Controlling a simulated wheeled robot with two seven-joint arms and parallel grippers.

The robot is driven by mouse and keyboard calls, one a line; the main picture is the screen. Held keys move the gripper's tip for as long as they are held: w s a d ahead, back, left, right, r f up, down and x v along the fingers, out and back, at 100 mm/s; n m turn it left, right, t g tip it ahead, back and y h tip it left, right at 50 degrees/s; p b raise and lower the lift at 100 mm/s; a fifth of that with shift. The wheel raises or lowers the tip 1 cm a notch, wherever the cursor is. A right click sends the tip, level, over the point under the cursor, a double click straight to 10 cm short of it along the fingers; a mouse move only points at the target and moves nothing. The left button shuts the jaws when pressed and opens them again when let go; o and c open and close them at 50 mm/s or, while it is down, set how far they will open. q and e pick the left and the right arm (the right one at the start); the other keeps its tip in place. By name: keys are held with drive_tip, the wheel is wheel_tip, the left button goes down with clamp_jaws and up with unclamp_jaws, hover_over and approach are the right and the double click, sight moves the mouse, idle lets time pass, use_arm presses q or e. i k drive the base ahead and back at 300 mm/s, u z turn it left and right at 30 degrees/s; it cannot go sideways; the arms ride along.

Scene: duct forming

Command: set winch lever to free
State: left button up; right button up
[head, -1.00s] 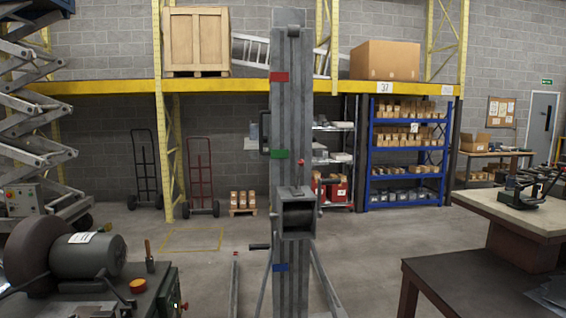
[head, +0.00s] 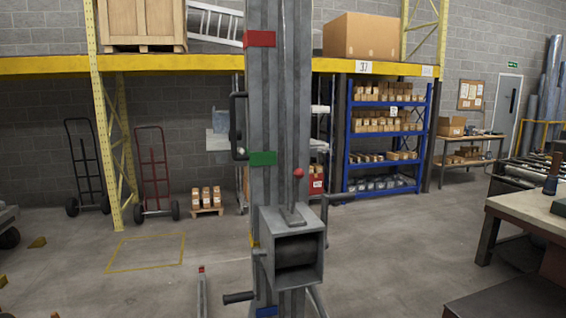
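The winch (head: 292,262) is a grey box with a dark drum, mounted low on the grey upright mast (head: 278,120) in the middle of the head view. Its lever (head: 296,198) stands up from the top of the box and ends in a red knob. A crank handle (head: 238,297) with a dark grip sticks out to the left below the box. The mast carries red, green and blue marks. Neither of my grippers shows in the view.
A workbench (head: 530,215) stands at the right, with a dark low surface (head: 510,300) in front of it. A blue shelf (head: 385,140) and hand trucks (head: 155,175) stand behind. The floor left of the mast is mostly clear.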

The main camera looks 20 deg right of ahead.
sight(299, 173)
drive_tip(key=i, duration=1.45)
drive_tip(key=z, duration=0.05)
